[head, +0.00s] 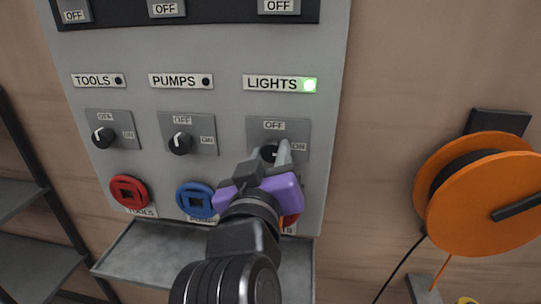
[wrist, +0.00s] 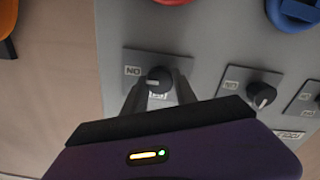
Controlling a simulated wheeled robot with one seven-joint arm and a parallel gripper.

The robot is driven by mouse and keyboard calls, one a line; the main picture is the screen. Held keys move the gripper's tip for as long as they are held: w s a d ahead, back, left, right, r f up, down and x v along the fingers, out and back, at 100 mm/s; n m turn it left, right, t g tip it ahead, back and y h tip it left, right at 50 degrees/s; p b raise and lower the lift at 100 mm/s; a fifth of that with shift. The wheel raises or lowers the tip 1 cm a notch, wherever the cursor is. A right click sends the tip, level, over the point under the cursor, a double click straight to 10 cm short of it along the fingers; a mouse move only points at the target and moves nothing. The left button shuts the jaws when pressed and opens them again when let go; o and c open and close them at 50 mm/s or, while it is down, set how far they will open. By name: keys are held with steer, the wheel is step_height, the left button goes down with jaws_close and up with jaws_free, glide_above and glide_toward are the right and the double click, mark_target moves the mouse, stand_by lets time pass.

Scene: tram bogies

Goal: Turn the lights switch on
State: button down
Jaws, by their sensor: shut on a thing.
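The lights switch (head: 268,152) is a black knob on a grey plate with OFF above and ON to the right. Its pale mark points right, towards ON. The green lamp (head: 310,86) beside the LIGHTS label is lit. My gripper (head: 278,152) is shut on the knob, with a finger on either side; its purple body covers what lies below. In the wrist view, which is upside down, the knob (wrist: 158,78) sits between the fingertips (wrist: 150,88), next to the ON label.
The tools switch (head: 103,138) and pumps switch (head: 180,143) are to the left, their lamps dark. Below are a red round piece (head: 129,192), a blue one (head: 196,199) and a grey tray (head: 150,252). An orange reel (head: 480,205) hangs at the right.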

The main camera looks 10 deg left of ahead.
steer(key=c, duration=1)
jaws_free()
steer(key=shift+s, duration=0.1)
steer(key=s, duration=0.7)
steer(key=shift+s+a+b, duration=0.15)
steer(key=shift+s+b, duration=0.15)
steer(key=shift+b, duration=0.05)
steer(key=shift+f, duration=0.1)
